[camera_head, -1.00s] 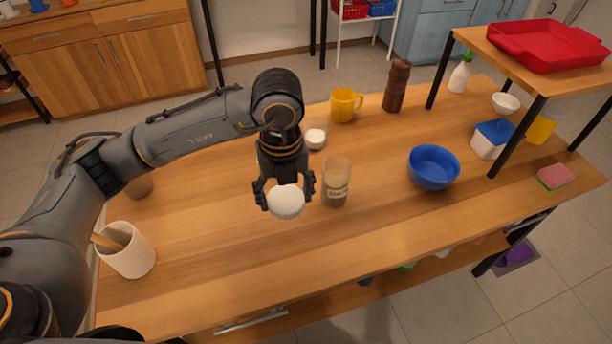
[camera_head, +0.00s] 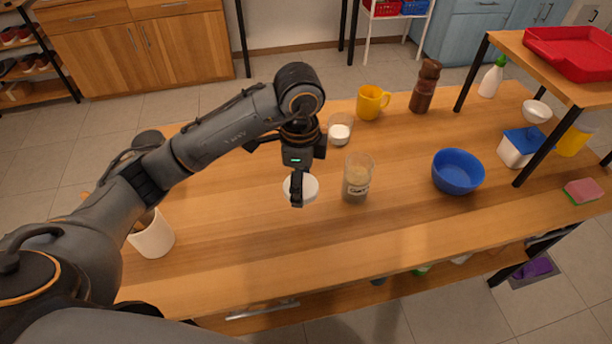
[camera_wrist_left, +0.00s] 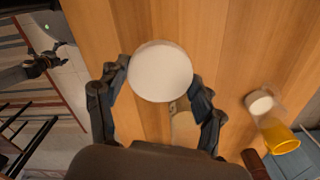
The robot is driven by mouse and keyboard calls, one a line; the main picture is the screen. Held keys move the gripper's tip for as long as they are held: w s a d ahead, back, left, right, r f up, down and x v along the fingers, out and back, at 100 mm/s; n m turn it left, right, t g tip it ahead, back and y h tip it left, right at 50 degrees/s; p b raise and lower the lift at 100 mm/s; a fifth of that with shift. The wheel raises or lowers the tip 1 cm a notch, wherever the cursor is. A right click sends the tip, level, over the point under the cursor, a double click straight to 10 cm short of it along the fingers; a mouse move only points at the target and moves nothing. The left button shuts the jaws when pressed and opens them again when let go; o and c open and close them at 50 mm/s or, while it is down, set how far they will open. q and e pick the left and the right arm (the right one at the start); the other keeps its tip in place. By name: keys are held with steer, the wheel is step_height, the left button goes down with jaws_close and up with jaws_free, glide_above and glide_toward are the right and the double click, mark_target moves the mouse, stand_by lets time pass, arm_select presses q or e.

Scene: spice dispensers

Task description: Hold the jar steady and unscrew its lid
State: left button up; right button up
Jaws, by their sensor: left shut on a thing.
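A clear glass jar (camera_head: 357,184) with a small label and pale contents stands upright on the wooden table. Its top looks bare of a lid. My left gripper (camera_head: 298,188) is shut on a round white lid (camera_head: 311,188), just left of the jar and apart from it. In the left wrist view the white lid (camera_wrist_left: 160,72) sits between the two fingers, and the jar shows partly below it, close to the right finger. What seems to be my right gripper (camera_wrist_left: 45,62) shows at the left of that view, away from the jar; its fingers are too small to read.
A glass with white contents (camera_head: 340,130), a yellow mug (camera_head: 370,103) and a brown mill (camera_head: 425,87) stand behind the jar. A blue bowl (camera_head: 458,172) is to its right. A pale utensil crock (camera_head: 152,236) is at the left. The table's front is clear.

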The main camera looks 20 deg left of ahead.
arm_select(q)
steer(key=w+a+f, duration=0.1)
steer(key=w+f, duration=0.1)
steer(key=w, duration=0.1)
steer(key=w+a+f, duration=0.2)
steer(key=f, duration=0.1)
steer(key=w+a+f, duration=0.1)
steer(key=w+f, duration=0.2)
steer(key=shift+w+a+p, duration=0.3)
steer(key=shift+a, duration=0.05)
step_height(320, 180, down, 3)
steer(key=shift+w+p, duration=0.1)
steer(key=shift+p, duration=0.4)
steer(key=shift+f, duration=0.3)
steer(key=o, duration=1.3)
steer(key=shift+a, duration=0.1)
steer(key=shift+c, duration=0.2)
